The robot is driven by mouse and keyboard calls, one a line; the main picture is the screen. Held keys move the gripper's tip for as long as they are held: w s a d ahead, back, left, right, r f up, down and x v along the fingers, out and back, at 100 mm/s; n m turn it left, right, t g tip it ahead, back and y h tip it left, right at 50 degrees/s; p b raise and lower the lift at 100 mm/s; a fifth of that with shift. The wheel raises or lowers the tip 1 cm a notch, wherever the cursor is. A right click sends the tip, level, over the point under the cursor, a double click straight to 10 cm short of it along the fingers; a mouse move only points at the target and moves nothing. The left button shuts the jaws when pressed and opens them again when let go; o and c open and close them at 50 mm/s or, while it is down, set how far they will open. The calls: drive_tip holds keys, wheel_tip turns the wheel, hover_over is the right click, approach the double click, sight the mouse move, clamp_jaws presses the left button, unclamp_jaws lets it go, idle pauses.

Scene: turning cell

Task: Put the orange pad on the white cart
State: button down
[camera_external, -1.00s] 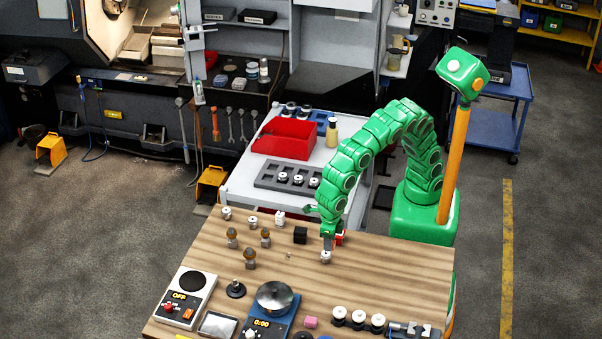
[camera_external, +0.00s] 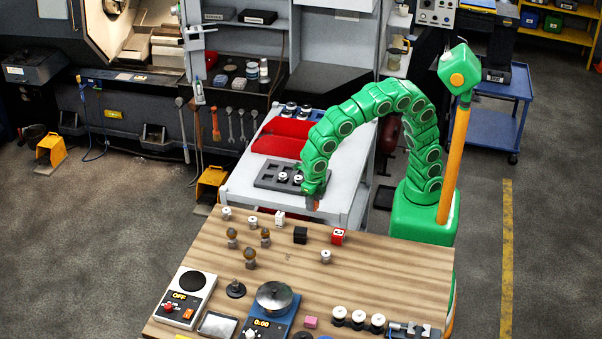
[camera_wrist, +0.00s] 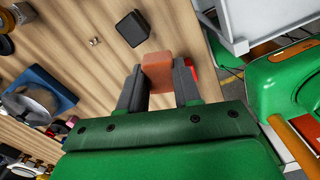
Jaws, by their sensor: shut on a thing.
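The orange pad (camera_wrist: 157,72) is between the two dark fingers of my gripper (camera_wrist: 158,85) in the wrist view, which are shut on it. In the external view my gripper (camera_external: 312,200) is in the air near the gap between the wooden table and the white cart (camera_external: 341,172), and a bit of the orange pad (camera_external: 313,205) shows at its tip. The cart stands behind the table. A pale edge of the cart (camera_wrist: 235,35) shows at the wrist view's top right.
The cart carries a red bin (camera_external: 275,145) and a grey slotted tray (camera_external: 263,181) with small parts. A red block (camera_external: 338,237) and a black block (camera_external: 300,235) stand near the wooden table's (camera_external: 390,270) back edge. The cart top's right side looks bare.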

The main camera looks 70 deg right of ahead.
drive_tip(key=w+d+r+m, duration=0.1)
drive_tip(key=d+m, duration=0.2)
drive_tip(key=d, duration=0.9)
drive_tip(key=w+d+m, duration=0.2)
drive_tip(key=d, duration=1.1)
drive_tip(key=s+d+m, duration=0.2)
drive_tip(key=s+d, duration=0.3)
drive_tip(key=d, duration=0.4)
drive_tip(key=s+d+m, duration=0.3)
drive_tip(key=s+d, duration=0.3)
drive_tip(key=d, duration=0.2)
drive_tip(key=w+f, duration=0.3)
drive_tip(key=w, duration=0.1)
drive_tip(key=w+f, duration=0.3)
drive_tip(key=w, duration=0.1)
drive_tip(key=w+d+f, duration=0.1)
drive_tip(key=w+f, duration=0.2)
drive_tip(key=w, duration=0.1)
drive_tip(key=shift+w+d, duration=0.1)
drive_tip(key=shift+w, duration=0.3)
drive_tip(key=shift+w+d+f, duration=0.1)
drive_tip(key=shift+w+f, duration=0.65)
drive_tip(key=shift+f, duration=1.7)
drive_tip(key=shift+f, duration=0.1)
